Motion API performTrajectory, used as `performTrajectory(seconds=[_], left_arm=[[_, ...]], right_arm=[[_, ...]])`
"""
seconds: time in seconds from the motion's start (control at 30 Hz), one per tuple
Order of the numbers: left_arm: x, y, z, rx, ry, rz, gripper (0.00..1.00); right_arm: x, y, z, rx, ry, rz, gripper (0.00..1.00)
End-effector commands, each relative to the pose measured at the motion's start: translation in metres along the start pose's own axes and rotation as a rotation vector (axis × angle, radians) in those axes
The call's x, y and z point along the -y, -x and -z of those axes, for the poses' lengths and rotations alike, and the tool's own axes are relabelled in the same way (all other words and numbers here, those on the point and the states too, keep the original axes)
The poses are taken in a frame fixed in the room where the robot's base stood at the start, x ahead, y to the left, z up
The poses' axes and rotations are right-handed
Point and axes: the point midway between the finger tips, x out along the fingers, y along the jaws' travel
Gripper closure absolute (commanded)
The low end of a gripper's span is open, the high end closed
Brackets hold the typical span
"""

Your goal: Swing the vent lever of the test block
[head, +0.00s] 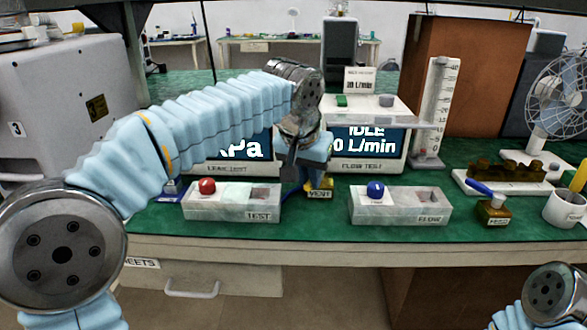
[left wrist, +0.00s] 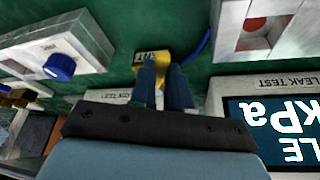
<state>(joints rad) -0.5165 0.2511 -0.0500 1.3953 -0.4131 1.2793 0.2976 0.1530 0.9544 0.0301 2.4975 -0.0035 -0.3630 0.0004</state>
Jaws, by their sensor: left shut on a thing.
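The small yellow vent block (head: 320,192) with a black VENT label stands on the green bench between the TEST and FLOW blocks. In the left wrist view the yellow vent block (left wrist: 152,57) lies just beyond the fingertips. My left gripper (head: 316,176) points down over it; in the left wrist view its two dark blue fingers (left wrist: 164,78) are close together. They are shut on the vent lever, which they mostly hide. A thin blue strip (left wrist: 203,44) runs beside the block; I cannot tell whether it joins the lever. My right gripper is out of view.
The flow tester (head: 370,140) is behind. A brass block with a blue lever (head: 493,210) and a mug (head: 565,208) stand at right.

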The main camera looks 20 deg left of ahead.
Motion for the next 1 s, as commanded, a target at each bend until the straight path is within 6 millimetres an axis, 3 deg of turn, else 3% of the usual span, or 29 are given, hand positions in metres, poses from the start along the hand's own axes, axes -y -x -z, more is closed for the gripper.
performTrajectory(seconds=[0.23,0.27,0.43,0.77,0.87,1.0], left_arm=[[-0.001,0.000,0.001,-0.003,0.004,0.000,1.00],[-0.001,0.000,0.001,-0.003,0.004,0.000,0.82],[-0.001,0.000,0.001,-0.002,0.003,0.000,0.57],[-0.001,0.004,0.001,-0.003,0.003,0.000,0.57],[-0.001,0.016,0.001,-0.004,0.003,-0.001,0.57],[-0.002,0.048,0.002,-0.007,0.003,-0.002,0.57]], right_arm=[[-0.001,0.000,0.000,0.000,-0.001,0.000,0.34],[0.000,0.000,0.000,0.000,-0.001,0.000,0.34],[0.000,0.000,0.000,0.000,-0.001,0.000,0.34],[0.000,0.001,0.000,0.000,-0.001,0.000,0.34],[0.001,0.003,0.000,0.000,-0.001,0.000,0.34],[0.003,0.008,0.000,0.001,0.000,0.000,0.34]])
